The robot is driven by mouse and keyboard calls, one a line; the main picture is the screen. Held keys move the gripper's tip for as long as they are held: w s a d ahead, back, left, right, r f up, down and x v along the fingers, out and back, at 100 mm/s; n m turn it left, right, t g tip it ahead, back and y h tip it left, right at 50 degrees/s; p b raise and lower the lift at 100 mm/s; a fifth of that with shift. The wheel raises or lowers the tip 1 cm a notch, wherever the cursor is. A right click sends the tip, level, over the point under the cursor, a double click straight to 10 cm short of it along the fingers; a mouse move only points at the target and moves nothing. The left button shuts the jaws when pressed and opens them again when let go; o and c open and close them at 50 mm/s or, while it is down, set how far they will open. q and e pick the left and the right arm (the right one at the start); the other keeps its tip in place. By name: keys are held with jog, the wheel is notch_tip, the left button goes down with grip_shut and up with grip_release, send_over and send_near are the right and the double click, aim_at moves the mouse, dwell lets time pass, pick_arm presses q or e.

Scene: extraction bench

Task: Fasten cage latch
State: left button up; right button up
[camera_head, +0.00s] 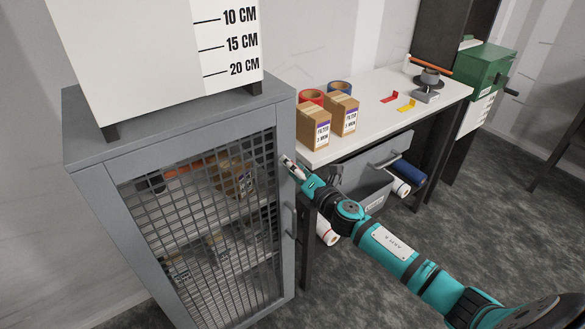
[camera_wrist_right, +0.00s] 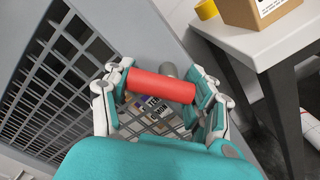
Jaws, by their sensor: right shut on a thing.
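The grey cage (camera_head: 180,145) stands at the left of the head view, its mesh door (camera_head: 210,200) lying against the frame. A red cylindrical bar (camera_wrist_right: 160,85), which looks like the latch handle, is between the fingers of my right gripper (camera_wrist_right: 160,88). My right gripper (camera_head: 293,168) is shut on this bar at the upper right edge of the cage front. A grey round part (camera_wrist_right: 169,70) shows just behind the bar. In the head view the gripper hides the latch, so its exact position cannot be told. My left gripper is not in view.
A white box with a centimetre scale (camera_head: 160,55) stands on the cage. To the right, a white bench (camera_head: 375,110) holds filter boxes (camera_head: 314,127), tape rolls and red and yellow pieces. A door handle (camera_head: 289,220) sits below my gripper.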

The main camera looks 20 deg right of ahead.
jog(key=m, duration=0.3)
jog(key=shift+d+r+m+p, duration=0.1)
jog(key=shift+d+m+p, duration=0.1)
jog(key=shift+m+p, duration=0.15)
jog(key=shift+d+m+p, duration=0.1)
jog(key=shift+m+p, duration=0.2)
jog(key=shift+m, duration=1.25)
jog(key=o, duration=1.2)
jog(key=s, duration=0.4)
jog(key=s+d, duration=0.1)
jog(key=s, duration=0.3)
jog(key=s+d, duration=0.1)
jog(key=s, duration=0.2)
jog(key=shift+s, duration=0.4)
